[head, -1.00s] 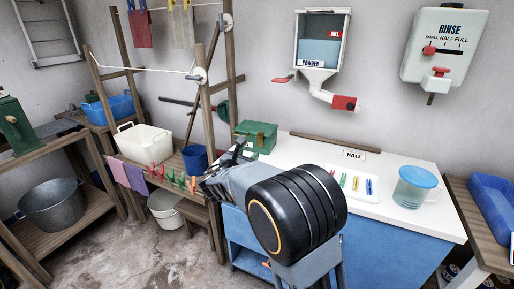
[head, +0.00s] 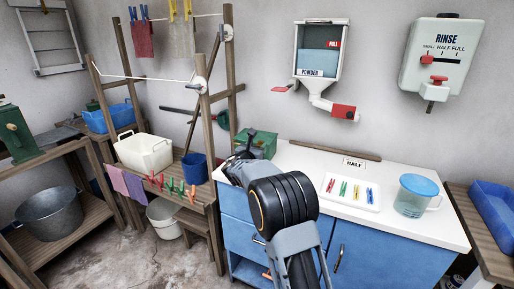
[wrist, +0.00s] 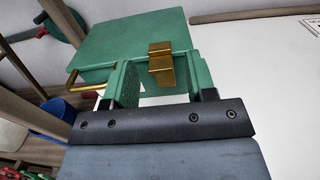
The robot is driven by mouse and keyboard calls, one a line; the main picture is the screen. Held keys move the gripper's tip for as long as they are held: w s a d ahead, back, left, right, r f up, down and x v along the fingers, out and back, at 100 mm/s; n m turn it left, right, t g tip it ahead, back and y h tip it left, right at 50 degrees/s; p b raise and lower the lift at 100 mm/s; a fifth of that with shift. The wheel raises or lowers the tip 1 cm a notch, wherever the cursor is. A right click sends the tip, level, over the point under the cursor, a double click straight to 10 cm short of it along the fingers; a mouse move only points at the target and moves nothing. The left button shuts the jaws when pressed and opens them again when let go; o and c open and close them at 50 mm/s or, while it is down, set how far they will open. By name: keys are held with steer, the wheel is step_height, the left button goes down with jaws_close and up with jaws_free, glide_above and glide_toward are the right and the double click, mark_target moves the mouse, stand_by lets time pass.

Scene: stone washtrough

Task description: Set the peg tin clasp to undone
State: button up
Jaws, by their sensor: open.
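The green peg tin (head: 262,141) stands at the left end of the white counter, partly hidden by my gripper (head: 243,152). In the wrist view the tin's green lid (wrist: 130,35) looks closed. The brass clasp (wrist: 160,62) hangs over the lid's front edge, and I cannot tell for sure whether it is fastened. A brass handle (wrist: 82,86) sticks out at the tin's left side. My gripper, also in the wrist view (wrist: 160,80), is open, with one finger on each side of the clasp. Contact with the clasp cannot be made out.
The powder dispenser (head: 319,60) hangs on the wall above. A wooden rack (head: 205,105) stands close to the tin's left.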

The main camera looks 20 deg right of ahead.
steer(key=shift+w+d, duration=0.2)
steer(key=shift+d, duration=0.05)
